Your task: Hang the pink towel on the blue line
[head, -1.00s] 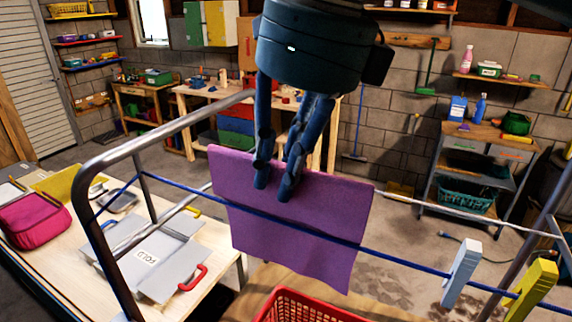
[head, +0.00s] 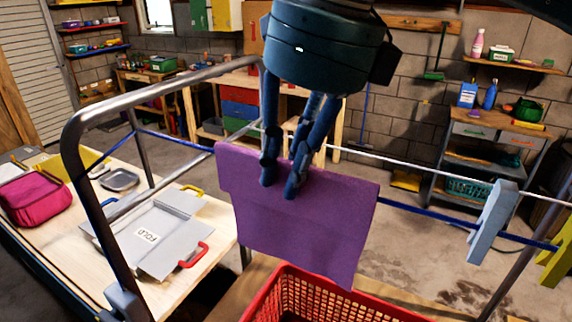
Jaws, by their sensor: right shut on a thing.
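A towel (head: 300,225) that looks purple hangs spread out in the middle of the head view. My right gripper (head: 279,188) comes down from above and is shut on its upper part. The blue line (head: 420,212) runs from the left of the metal rack to the lower right. It passes out of sight behind the towel and comes out again at its right edge. I cannot tell whether the towel rests on the line or whether part of it hangs behind. My left gripper is not in view.
A pale blue clothespin (head: 492,222) and a yellow one (head: 557,255) sit on the line at the right. A white line (head: 425,165) runs behind. A red basket (head: 335,295) stands below the towel. A table with a grey folding board (head: 150,232) and magenta bag (head: 35,195) is at left.

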